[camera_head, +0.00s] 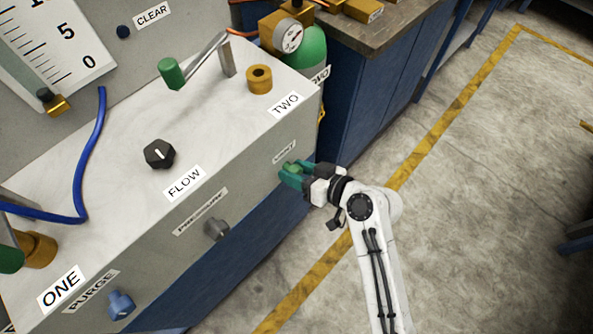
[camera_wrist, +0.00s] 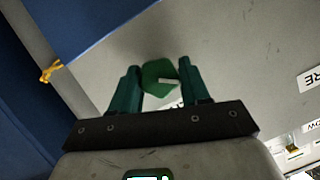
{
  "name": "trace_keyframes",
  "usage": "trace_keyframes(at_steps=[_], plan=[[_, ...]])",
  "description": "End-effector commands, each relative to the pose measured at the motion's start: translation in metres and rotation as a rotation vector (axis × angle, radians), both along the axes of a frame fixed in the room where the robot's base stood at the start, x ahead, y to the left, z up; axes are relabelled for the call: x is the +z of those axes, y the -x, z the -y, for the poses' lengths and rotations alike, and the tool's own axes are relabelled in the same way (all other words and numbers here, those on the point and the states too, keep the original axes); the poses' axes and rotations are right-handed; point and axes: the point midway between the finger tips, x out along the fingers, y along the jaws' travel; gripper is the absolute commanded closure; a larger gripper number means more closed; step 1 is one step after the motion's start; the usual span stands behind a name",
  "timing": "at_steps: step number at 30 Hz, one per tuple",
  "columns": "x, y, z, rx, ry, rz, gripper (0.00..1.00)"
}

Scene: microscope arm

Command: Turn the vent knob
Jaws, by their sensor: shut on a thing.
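The vent knob (camera_wrist: 158,76) is a green faceted knob with a white pointer mark on the grey front panel. In the wrist view it sits between the two teal fingers of my gripper (camera_wrist: 160,70), which are shut on it from both sides. In the head view my gripper (camera_head: 291,174) is at the right end of the panel, just below a small label (camera_head: 284,151) too small to read surely. There only a bit of the green knob shows, and the fingers hide the rest.
A grey pressure knob (camera_head: 216,229) and a blue purge knob (camera_head: 121,304) are on the same panel, to the left. A black flow knob (camera_head: 159,154) is on the top. A green cylinder (camera_head: 309,50) stands behind.

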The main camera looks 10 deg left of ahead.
Motion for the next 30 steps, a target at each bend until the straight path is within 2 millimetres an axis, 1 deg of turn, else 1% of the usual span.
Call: trace_keyframes(at_steps=[18,30], plan=[[-0.003,-0.0026,0.0022,-0.002,-0.359,-0.462,0.85],[-0.0043,-0.0027,0.0026,-0.002,-0.534,-0.687,0.85]])
